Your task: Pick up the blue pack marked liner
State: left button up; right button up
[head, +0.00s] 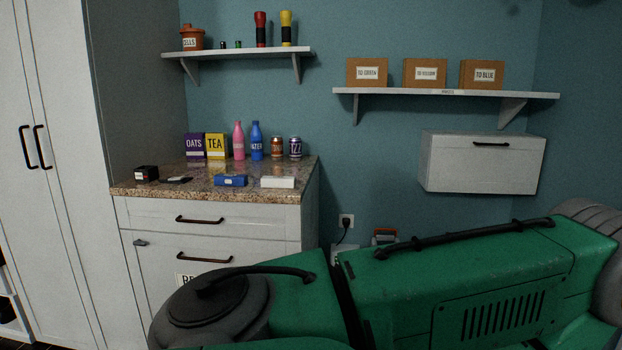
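A small flat blue pack (231,181) lies on the speckled stone countertop (205,192), near its front edge. It has a small pale mark on its front, too small to read. A white pack (278,182) lies to its right, with a gap between them. Neither of my grippers is in view, and nothing touches the blue pack.
A black box (147,173) and a flat dark item (179,180) lie left of the pack. Behind stand an OATS box (194,146), a TEA box (216,146), bottles and cans. A large green machine (470,285) fills the lower right foreground.

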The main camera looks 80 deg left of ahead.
aim_at(235, 180)
jog(key=u, duration=3.1)
jog(key=i+j, duration=0.2)
